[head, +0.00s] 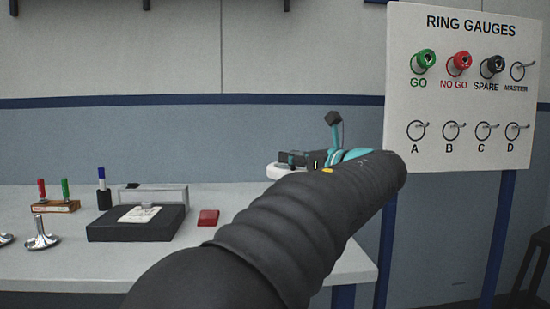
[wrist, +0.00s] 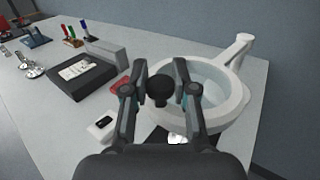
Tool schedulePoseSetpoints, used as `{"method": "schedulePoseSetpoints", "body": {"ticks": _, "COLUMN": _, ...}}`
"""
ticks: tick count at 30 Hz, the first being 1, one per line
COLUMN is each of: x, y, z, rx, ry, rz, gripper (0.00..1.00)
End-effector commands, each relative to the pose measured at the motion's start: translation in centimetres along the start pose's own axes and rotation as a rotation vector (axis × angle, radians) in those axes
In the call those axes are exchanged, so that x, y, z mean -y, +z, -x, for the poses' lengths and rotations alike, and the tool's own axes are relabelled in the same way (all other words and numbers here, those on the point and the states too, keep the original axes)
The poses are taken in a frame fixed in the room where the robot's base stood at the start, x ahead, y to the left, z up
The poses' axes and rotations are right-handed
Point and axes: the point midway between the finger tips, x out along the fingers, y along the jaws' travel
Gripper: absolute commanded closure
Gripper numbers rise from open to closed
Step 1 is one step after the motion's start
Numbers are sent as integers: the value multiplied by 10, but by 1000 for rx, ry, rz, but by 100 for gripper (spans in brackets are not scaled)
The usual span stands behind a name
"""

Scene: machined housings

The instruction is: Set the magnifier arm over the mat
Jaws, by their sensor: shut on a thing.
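The magnifier shows in the wrist view as a white ring (wrist: 243,98) around a pale lens (wrist: 205,82), with a white arm (wrist: 238,48) running back from it. A black round knob (wrist: 158,90) stands at the ring's left side. My gripper (wrist: 163,80) is shut on this knob, one finger on each side. In the head view my dark arm hides most of the magnifier; only a white edge (head: 280,171) shows. A dark patch (wrist: 158,136) lies below the ring, mostly behind my fingers; I cannot tell whether it is the mat.
On the bench (head: 60,270) left of the magnifier are a black block with a white plate (head: 115,228), a red block (head: 208,217), a rack with red and green handled tools (head: 55,206) and shiny metal parts (head: 42,238). A ring gauge board (head: 465,100) stands at right.

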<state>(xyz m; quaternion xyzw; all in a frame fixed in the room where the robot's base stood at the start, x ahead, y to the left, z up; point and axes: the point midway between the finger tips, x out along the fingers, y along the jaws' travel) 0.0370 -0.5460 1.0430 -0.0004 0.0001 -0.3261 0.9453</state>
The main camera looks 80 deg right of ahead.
Motion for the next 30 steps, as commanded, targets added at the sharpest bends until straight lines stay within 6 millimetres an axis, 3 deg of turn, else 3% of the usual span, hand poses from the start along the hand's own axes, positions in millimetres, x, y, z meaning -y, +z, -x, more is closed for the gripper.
{"method": "schedulePoseSetpoints", "body": {"ticks": 15, "x": 8, "y": 4, "z": 8, "rx": 6, "ry": -9, "rz": 3, "gripper": 100}}
{"method": "schedulePoseSetpoints", "body": {"ticks": 16, "x": 8, "y": 4, "z": 8, "rx": 6, "ry": -10, "rz": 3, "gripper": 68}}
{"method": "schedulePoseSetpoints", "body": {"ticks": 18, "x": 7, "y": 3, "z": 8, "rx": 5, "ry": -9, "rz": 2, "gripper": 51}}
{"method": "schedulePoseSetpoints", "body": {"ticks": 30, "x": 4, "y": 1, "z": 9, "rx": 1, "ry": 4, "rz": 1, "gripper": 49}}
